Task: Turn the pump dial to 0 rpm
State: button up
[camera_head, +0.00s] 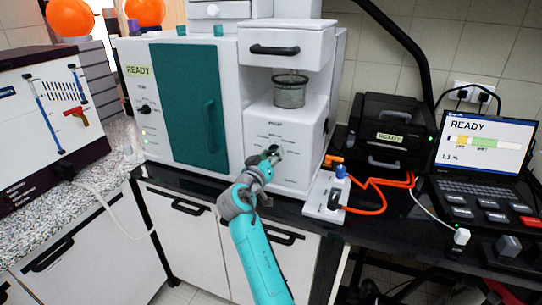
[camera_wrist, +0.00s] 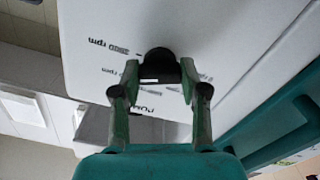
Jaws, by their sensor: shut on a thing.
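The pump dial (camera_wrist: 158,62) is a dark round knob on a white front panel (camera_wrist: 200,30), with a pale mark on its lower edge in the wrist view. The panel's rpm labels appear upside down around it. My gripper (camera_wrist: 160,72) is shut on the dial, one finger on each side. In the head view my gripper (camera_head: 270,155) reaches the front of the white sieve unit (camera_head: 305,140) and largely hides the dial. I cannot read which label the dial points to.
A metal sieve cup (camera_head: 290,91) stands above the panel. A teal-doored cabinet (camera_head: 190,105) stands left. The aisle in front is narrow.

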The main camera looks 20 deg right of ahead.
jog(key=n, duration=1.5)
jog(key=shift+n, duration=0.3)
jog(key=n, duration=0.3)
jog(key=shift+n, duration=0.3)
jog(key=n, duration=0.8)
jog(key=shift+f+n, duration=0.1)
jog(key=shift+n, duration=2)
